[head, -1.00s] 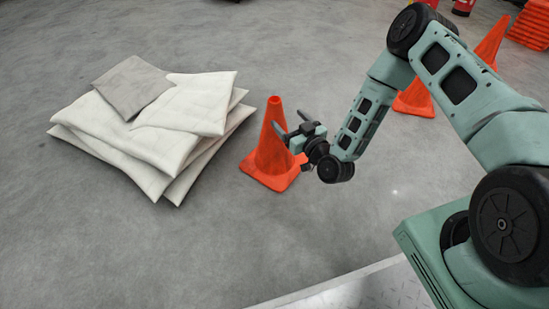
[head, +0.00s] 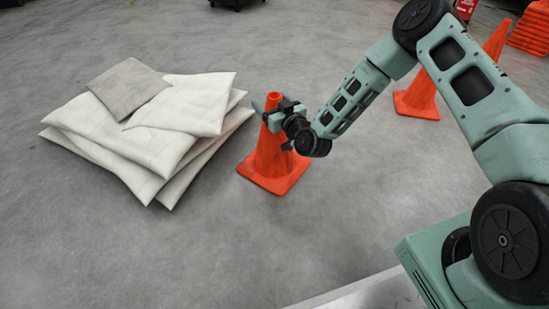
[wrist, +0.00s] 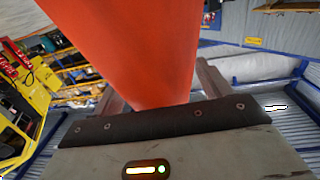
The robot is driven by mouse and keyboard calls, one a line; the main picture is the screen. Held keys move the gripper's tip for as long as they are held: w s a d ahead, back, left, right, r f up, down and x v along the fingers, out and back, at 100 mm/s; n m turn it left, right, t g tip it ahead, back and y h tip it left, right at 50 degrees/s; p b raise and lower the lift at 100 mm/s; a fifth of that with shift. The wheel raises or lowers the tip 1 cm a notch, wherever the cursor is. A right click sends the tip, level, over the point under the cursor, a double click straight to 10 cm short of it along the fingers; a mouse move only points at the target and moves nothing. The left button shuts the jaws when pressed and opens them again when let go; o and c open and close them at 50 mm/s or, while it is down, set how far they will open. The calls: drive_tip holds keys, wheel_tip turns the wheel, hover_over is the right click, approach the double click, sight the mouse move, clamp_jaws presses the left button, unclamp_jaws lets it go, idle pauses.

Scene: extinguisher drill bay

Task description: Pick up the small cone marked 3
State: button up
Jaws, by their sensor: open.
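An orange cone (head: 272,160) stands upright on the grey floor, right of the stacked pads. No number shows on the side I see. My gripper (head: 268,108) is at the upper part of this cone, just below its tip. In the wrist view the cone (wrist: 135,50) fills the middle, between the two open fingers of my gripper (wrist: 158,85). The fingers reach along both sides of it, and I cannot tell whether they touch it. Another orange cone (head: 420,95) stands farther back, partly hidden behind my arm.
A stack of white pads (head: 150,130) with a grey pad (head: 128,88) on top lies left of the cone. Orange stacked items (head: 530,30) and a red extinguisher (head: 465,8) are at the back right. The floor in front is clear.

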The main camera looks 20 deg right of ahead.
clamp_jaws()
drive_tip(key=shift+r, duration=0.1)
drive_tip(key=shift+r, duration=0.1)
